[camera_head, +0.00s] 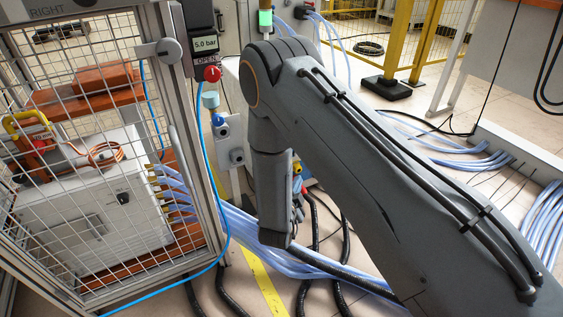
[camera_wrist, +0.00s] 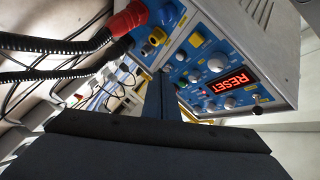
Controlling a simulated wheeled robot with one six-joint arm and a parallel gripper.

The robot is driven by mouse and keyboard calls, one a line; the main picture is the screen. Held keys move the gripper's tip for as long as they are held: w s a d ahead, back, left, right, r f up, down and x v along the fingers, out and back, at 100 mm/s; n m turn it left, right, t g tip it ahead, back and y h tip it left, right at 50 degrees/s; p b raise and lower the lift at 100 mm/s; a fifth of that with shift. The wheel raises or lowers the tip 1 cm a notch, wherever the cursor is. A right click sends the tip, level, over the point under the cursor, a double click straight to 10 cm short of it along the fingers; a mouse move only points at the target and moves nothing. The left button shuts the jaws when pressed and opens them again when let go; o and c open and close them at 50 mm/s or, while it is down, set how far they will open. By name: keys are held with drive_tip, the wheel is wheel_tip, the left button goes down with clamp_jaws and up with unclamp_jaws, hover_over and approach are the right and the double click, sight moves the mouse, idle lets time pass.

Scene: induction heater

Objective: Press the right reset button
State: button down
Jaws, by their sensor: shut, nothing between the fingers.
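In the wrist view, a grey box has a blue control panel (camera_wrist: 190,68) with several knobs and small buttons. A yellow button (camera_wrist: 196,40) is on the panel's upper part. I cannot tell which control is the right reset button. My gripper (camera_wrist: 161,88) is shut and empty, its dark fingers pointing toward the panel and hiding part of its lower left edge. Contact with the panel cannot be told. In the head view my arm hides most of that area, and the panel is not visible.
A mesh cage (camera_head: 95,150) marked RIGHT stands at left, with a white unit (camera_head: 95,215) inside. A red knob (camera_head: 211,73) sits beside it below a 5.0 bar readout. Pale hoses (camera_head: 270,255) cross the floor. A red plug (camera_wrist: 127,20) with black cables is close at upper left.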

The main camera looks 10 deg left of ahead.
drive_tip(key=w+a+b, duration=0.4)
drive_tip(key=w+a, duration=0.1)
drive_tip(key=w, duration=0.2)
drive_tip(key=shift+w+b, duration=0.15)
drive_tip(key=shift+b, duration=0.25)
drive_tip(key=shift+w, duration=0.1)
idle(1.9)
drive_tip(key=shift+w+a, duration=0.15)
drive_tip(key=shift+w, duration=0.1)
drive_tip(key=shift+w+a, duration=0.25)
drive_tip(key=shift+w, duration=0.1)
idle(1.0)
drive_tip(key=shift+s, duration=0.1)
drive_tip(key=shift+s+d+p, duration=0.45)
drive_tip(key=shift+s+p, duration=0.15)
drive_tip(key=shift+p, duration=0.1)
drive_tip(key=shift+s+d+p, duration=0.7)
drive_tip(key=shift+s+p, duration=0.15)
drive_tip(key=shift+s, duration=0.2)
drive_tip(key=shift+s+d+p, duration=0.7)
drive_tip(key=shift+s+p, duration=0.1)
drive_tip(key=shift+s, duration=0.25)
